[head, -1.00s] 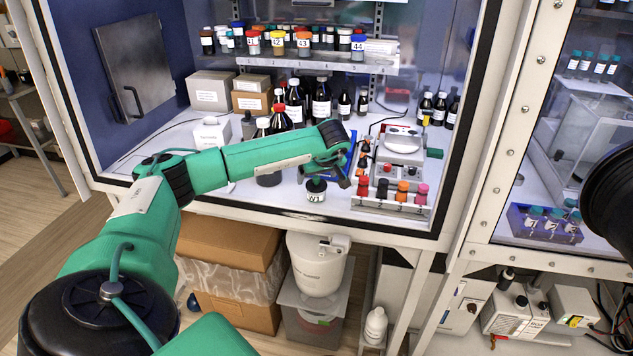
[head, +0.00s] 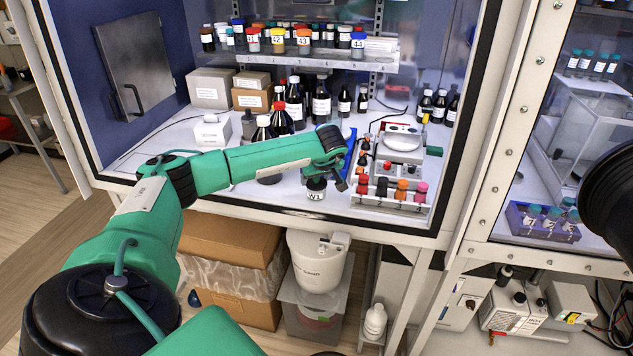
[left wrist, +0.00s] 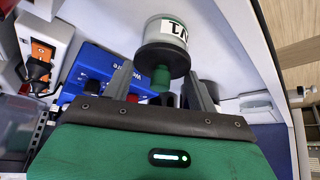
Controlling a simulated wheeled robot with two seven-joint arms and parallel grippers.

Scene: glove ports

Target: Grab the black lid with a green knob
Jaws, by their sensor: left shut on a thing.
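The small jar labelled W1 (head: 316,195) stands near the front edge of the cabinet floor. Its black lid (left wrist: 163,57) with a green knob (left wrist: 161,79) sits on the jar in the left wrist view. My left gripper (head: 320,177) is right over the jar, its fingers pointing down. In the head view the knob is mostly hidden by the gripper. My right gripper is not in view.
Right of the jar is a rack with coloured-cap vials (head: 391,190), and a balance (head: 402,140) behind it. Dark bottles (head: 296,103) stand behind my left arm. A shelf (head: 320,62) with small jars hangs above. A blue object (left wrist: 105,70) is close to the gripper.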

